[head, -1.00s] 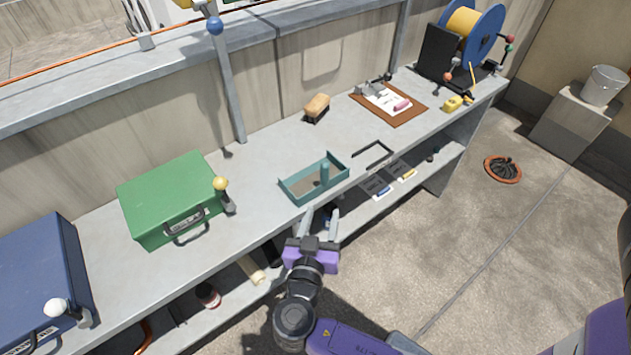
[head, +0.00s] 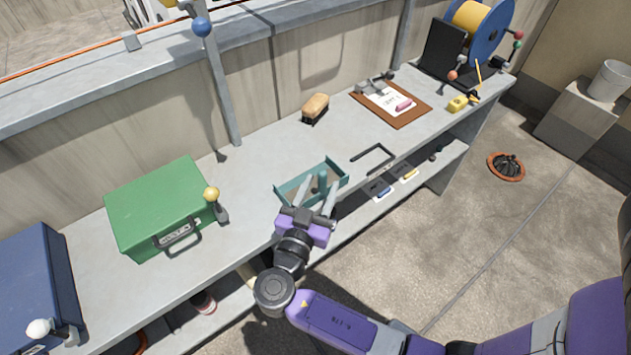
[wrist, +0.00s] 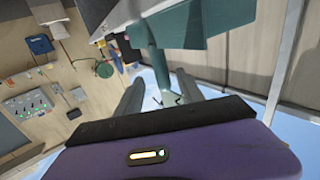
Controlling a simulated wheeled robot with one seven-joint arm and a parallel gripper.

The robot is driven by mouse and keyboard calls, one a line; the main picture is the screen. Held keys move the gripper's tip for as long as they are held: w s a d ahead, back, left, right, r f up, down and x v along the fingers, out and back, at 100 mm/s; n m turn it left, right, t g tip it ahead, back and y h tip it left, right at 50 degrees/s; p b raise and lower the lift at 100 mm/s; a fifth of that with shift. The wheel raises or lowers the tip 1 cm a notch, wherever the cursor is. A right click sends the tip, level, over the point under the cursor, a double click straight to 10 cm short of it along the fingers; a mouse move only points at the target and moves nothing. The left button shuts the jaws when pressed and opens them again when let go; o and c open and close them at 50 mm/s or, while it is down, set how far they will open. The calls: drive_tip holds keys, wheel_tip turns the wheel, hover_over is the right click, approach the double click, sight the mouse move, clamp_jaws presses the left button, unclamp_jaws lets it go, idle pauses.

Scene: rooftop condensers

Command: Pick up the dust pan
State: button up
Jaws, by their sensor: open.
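The dust pan is a shallow teal tray (head: 335,164) with an upright teal handle, lying on the grey bench near its front edge. It also shows in the wrist view (wrist: 190,28), with the handle reaching down between my fingers. My gripper (head: 318,190) is open at the front side of the pan, its two fingers on either side of the handle. In the wrist view my gripper (wrist: 158,85) has a gap beside the handle, and I cannot tell if a finger touches it. My gripper hides part of the pan's front wall.
A green case (head: 160,205) and a blue case (head: 35,280) stand to the left. A brush (head: 315,107) and a clipboard (head: 390,112) lie behind. A black U-shaped handle (head: 375,157) is close to the pan's right. A cable reel (head: 485,30) stands at the far right end.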

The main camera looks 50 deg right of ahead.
drive_tip(key=p+x, duration=0.2)
drive_tip(key=x, duration=0.3)
drive_tip(key=shift+w+r, duration=0.2)
drive_tip(key=shift+w, duration=0.05)
drive_tip(key=shift+w+d+f, duration=0.1)
drive_tip(key=shift+w+d, duration=0.05)
drive_tip(key=shift+d, duration=0.25)
clamp_jaws()
idle(0.9)
